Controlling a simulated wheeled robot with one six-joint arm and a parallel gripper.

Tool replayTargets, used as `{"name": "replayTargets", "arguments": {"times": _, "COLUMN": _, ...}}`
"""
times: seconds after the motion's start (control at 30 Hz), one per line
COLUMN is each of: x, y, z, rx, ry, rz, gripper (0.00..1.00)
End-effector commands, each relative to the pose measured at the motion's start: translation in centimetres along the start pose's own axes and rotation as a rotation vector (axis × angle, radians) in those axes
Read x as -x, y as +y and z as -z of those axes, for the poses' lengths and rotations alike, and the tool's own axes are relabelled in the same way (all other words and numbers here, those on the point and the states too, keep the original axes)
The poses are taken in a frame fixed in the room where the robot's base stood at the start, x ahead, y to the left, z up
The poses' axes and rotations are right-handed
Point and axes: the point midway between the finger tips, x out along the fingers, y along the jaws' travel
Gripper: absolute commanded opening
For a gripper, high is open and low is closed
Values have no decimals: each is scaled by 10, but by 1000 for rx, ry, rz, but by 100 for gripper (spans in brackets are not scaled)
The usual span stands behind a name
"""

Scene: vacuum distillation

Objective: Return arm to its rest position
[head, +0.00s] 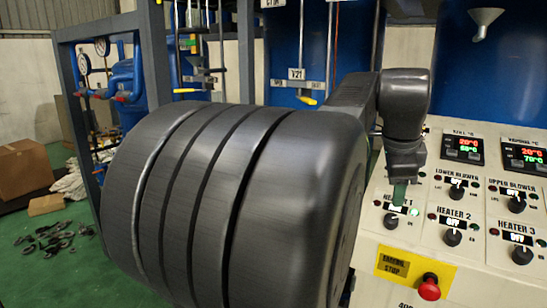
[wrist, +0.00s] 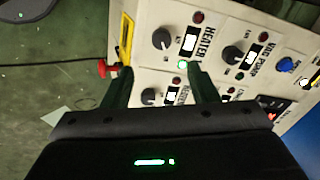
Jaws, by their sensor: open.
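My gripper (head: 399,194) is in front of the control panel (head: 385,280), by the partly covered HEATER 1 label. In the wrist view my gripper (wrist: 160,82) shows two dark green fingers spread apart with nothing between them. The HEATER 1 knob (head: 390,221) is just below the fingertips in the head view, with a lit green lamp (head: 414,211) beside it. I cannot tell whether a finger touches the panel. My arm fills the middle of the head view and hides much behind it.
HEATER 2 (head: 452,237) and HEATER 3 (head: 522,255) knobs lie to the right. A red emergency stop button (head: 429,287) sticks out below. Red and green temperature displays (head: 468,145) sit above. Blue tanks and pipes stand behind. Cardboard boxes (head: 25,167) and scattered dark pieces lie on the green floor at left.

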Motion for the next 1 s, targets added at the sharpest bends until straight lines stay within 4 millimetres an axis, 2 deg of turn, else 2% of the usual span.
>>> {"name": "replayTargets", "arguments": {"times": 0.03, "x": -12, "y": 0, "z": 0, "rx": 0, "ry": -1, "rz": -5, "gripper": 53}}
{"name": "replayTargets", "arguments": {"times": 0.57, "x": -118, "y": 0, "z": 0, "rx": 1, "ry": -1, "rz": -5, "gripper": 53}}
{"name": "replayTargets", "arguments": {"times": 1.0, "x": -117, "y": -1, "z": 1, "rx": 331, "ry": -11, "rz": 7, "gripper": 53}}
